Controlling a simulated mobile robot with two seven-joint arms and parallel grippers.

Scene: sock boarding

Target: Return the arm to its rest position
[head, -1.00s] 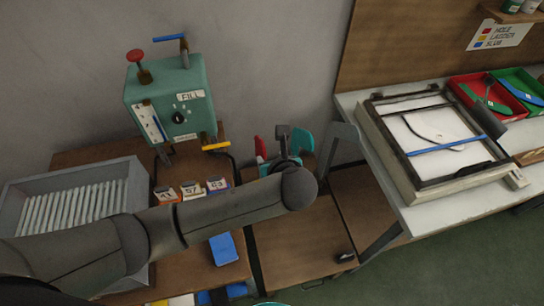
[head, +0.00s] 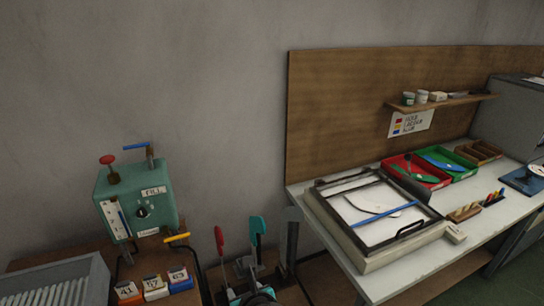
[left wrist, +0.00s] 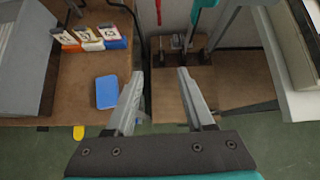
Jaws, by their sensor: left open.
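My left gripper (left wrist: 161,75) is open and empty in the left wrist view. Its two grey fingers stand apart in front of a dark plate, over the gap beside the brown bench, touching nothing that I can see. In the head view only a teal and dark part at the bottom edge may belong to it. The long grey links of my left arm do not show there. My right gripper is not in view.
A teal machine (head: 137,205) stands at left beside a grey tray (head: 75,272) and number blocks (head: 155,287). Red (head: 219,240) and teal (head: 257,232) levers rise near the lower middle. The white bench (head: 410,280) holds a framed board (head: 375,222) at right.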

